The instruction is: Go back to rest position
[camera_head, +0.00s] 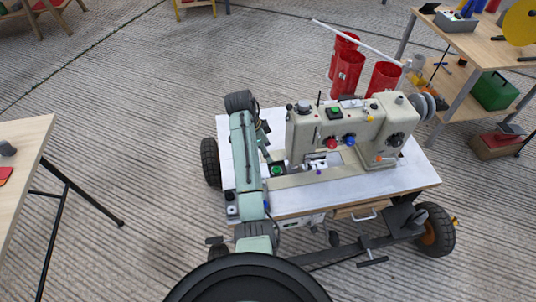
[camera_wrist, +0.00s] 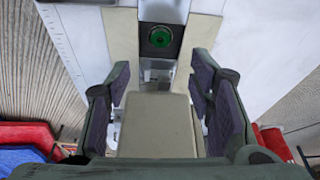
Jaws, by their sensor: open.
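My arm (camera_head: 246,165) reaches up over the left part of a white worktable (camera_head: 310,205) and bends at a dark joint. My gripper (camera_head: 270,158) hangs small and partly hidden beside the left end of a beige sewing machine (camera_head: 345,130). In the wrist view my gripper (camera_wrist: 160,95) is open, its two purple-padded fingers spread apart. A beige block (camera_wrist: 156,125) shows between the fingers; I cannot tell whether they touch it. A green round button (camera_wrist: 160,37) lies ahead of the fingertips; the green button (camera_head: 277,170) also shows in the head view.
Red canisters (camera_head: 347,73) and a white rod (camera_head: 355,42) stand behind the machine. A wooden table (camera_head: 20,150) is at left. A wooden workbench (camera_head: 480,50) with a green box (camera_head: 494,91) is at right. Ribbed floor (camera_head: 140,110) is open between the left table and the worktable.

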